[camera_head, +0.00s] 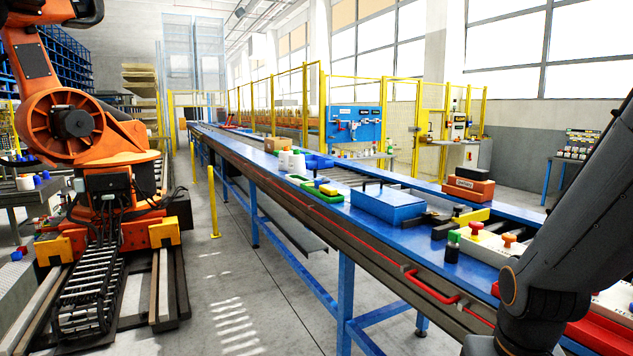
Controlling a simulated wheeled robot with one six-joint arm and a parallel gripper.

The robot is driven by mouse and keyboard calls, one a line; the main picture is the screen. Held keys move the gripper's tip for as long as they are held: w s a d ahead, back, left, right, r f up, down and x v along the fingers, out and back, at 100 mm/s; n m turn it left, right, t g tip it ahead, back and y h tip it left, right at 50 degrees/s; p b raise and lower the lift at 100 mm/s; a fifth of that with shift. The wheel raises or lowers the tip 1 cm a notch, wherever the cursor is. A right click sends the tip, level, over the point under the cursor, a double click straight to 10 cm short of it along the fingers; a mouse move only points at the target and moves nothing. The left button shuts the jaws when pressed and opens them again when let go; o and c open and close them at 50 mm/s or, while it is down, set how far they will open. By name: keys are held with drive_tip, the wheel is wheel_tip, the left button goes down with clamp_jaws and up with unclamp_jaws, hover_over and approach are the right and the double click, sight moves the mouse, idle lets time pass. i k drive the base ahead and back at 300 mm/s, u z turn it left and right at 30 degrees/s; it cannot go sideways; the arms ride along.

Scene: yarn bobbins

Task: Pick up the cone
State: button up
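White bobbins (290,161), which look like yarn cones, stand close together on the blue conveyor table (240,149). They are small in the picture, so I cannot tell their exact shape or number. More white pieces (25,182) lie on a grey bench at the far left, too small to identify. My dark grey arm crosses the lower right of the view, well apart from the white bobbins. My gripper is not in view.
An orange robot arm (70,125) stands left. The grey floor (255,290) between is largely clear, with a yellow post (213,203).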

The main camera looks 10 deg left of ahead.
sight(295, 160)
drive_tip(key=u, duration=0.3)
drive_tip(key=i, duration=0.6)
drive_tip(key=u, duration=1.05)
drive_tip(key=i, duration=1.7)
drive_tip(key=u, duration=0.3)
drive_tip(key=i, duration=1.75)
drive_tip(key=z, duration=0.45)
